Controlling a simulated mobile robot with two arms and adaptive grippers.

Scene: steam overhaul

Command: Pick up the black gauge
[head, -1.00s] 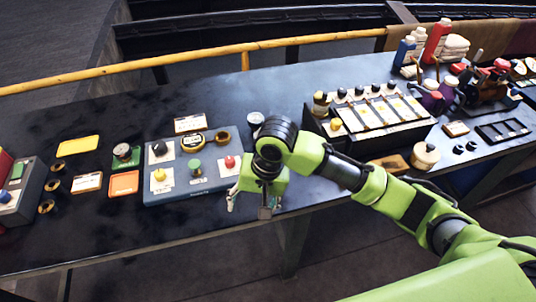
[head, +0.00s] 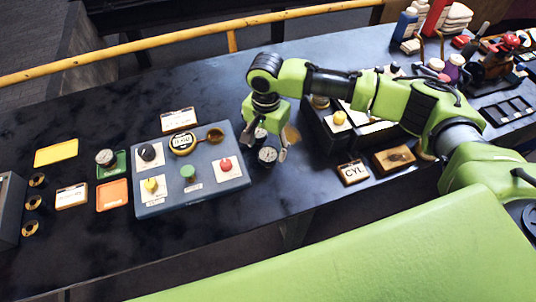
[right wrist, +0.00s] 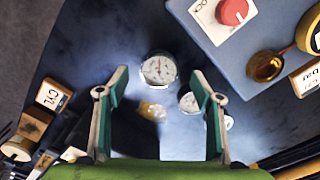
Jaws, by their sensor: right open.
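My right gripper (head: 266,145) is open and points down over the bench, just right of the blue-grey control panel. A round white-faced gauge (head: 267,155) is by its fingertips. In the right wrist view this gauge (right wrist: 158,69) shows between the fingertips of the open gripper (right wrist: 160,80), with no visible contact. A second white-faced gauge (right wrist: 188,102) lies close by, partly hidden by a finger. Another dial gauge (head: 105,157) sits at the green tray on the left. I cannot tell which rim is black. My left gripper is not in view.
The control panel (head: 205,195) with coloured knobs stands close left of the gripper. A blurred brass-yellow item (right wrist: 152,111) lies between the fingers, nearer the palm. A CYL plaque (head: 353,172) and wooden block (head: 394,158) are to the right. Bench (head: 265,200) in front is clear.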

